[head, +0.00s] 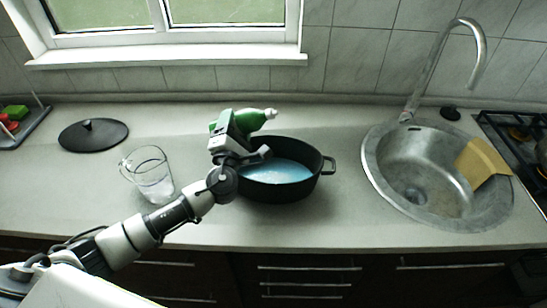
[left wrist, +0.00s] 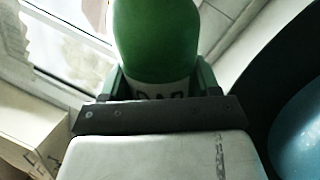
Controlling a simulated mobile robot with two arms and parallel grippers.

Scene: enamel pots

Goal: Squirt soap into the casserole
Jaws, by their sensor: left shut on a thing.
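A black casserole (head: 297,189) stands on the counter with pale blue liquid (head: 277,172) in it. My left gripper (head: 238,130) is shut on a green soap bottle (head: 250,119) with a white cap. The bottle is tilted nearly level, its cap pointing right, above the back left of the casserole. In the left wrist view the green bottle (left wrist: 158,40) sits between the fingers, with part of the dark casserole (left wrist: 262,80) and blue liquid (left wrist: 298,140) at the right. My right gripper is in neither view.
A glass jug (head: 150,177) stands left of the casserole. A black lid (head: 92,135) lies behind it. A steel sink (head: 385,175) with a tan cloth (head: 480,163) on its rim is at the right, beside a hob (head: 520,140). The counter between casserole and sink is clear.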

